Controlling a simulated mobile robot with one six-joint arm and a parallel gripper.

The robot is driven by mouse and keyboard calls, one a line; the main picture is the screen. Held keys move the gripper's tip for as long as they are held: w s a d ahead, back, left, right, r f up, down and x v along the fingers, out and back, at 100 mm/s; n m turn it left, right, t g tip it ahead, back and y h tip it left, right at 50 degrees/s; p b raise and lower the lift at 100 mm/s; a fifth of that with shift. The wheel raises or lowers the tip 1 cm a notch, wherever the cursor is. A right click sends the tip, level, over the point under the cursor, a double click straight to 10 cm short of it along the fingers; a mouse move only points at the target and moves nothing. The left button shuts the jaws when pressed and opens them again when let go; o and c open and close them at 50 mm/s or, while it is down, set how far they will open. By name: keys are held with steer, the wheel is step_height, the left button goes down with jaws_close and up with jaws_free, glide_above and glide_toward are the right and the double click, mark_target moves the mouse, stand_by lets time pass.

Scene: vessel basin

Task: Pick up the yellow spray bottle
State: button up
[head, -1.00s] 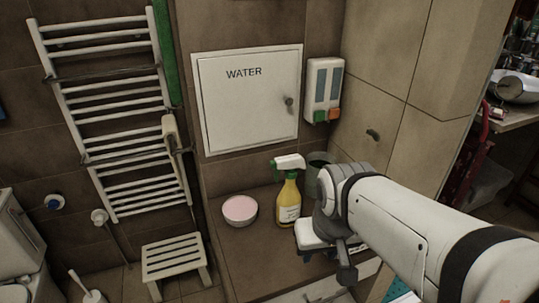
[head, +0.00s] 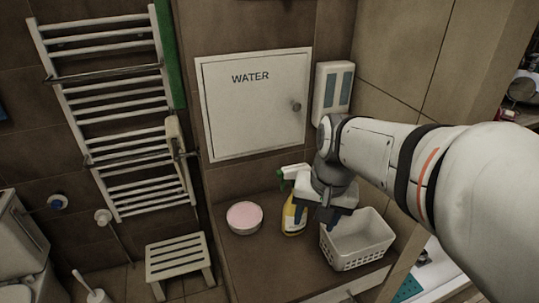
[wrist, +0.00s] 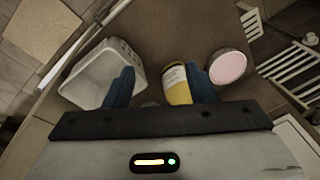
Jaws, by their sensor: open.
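The yellow spray bottle (head: 291,216) stands upright on the brown tiled ledge, with a white and green spray head at its top. My arm hides part of its right side in the head view. In the wrist view its yellow body with a white label (wrist: 177,84) shows just beside the inner side of the right finger. My gripper (wrist: 160,88) is open, its two blue fingers apart, with bare ledge showing between them. In the head view my gripper (head: 318,218) is just right of the bottle, at about the height of its body.
A pink-topped round tub (head: 244,217) stands left of the bottle. A white slotted basket (head: 356,240) stands right of it, close to my gripper. The wall with the WATER panel (head: 256,103) is behind. A white stool (head: 179,263) stands on the floor at left.

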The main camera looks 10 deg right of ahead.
mark_target(300, 167)
steer(key=w+r+m+g+y+p, duration=0.1)
steer(key=w+r+m, duration=0.1)
steer(key=w, duration=0.3)
steer(key=w+d+r+m+y+p, duration=0.1)
steer(key=w+r+m+p, duration=0.1)
steer(key=w+m, duration=0.2)
steer(key=w+d+r+m+g+y+p, duration=0.1)
steer(key=w+r+m+p, duration=0.1)
steer(key=w+m, duration=0.3)
steer(key=shift+w+d+r+g, duration=0.1)
steer(key=shift+w+r+g, duration=0.05)
steer(key=shift+w+g, duration=0.2)
steer(key=x, duration=0.2)
steer(key=p+x, duration=0.1)
steer(key=x, duration=0.2)
steer(key=w+x, duration=0.1)
steer(key=x, duration=0.1)
steer(key=shift+a+f, duration=0.25)
steer(key=shift+f, duration=0.05)
jaws_close()
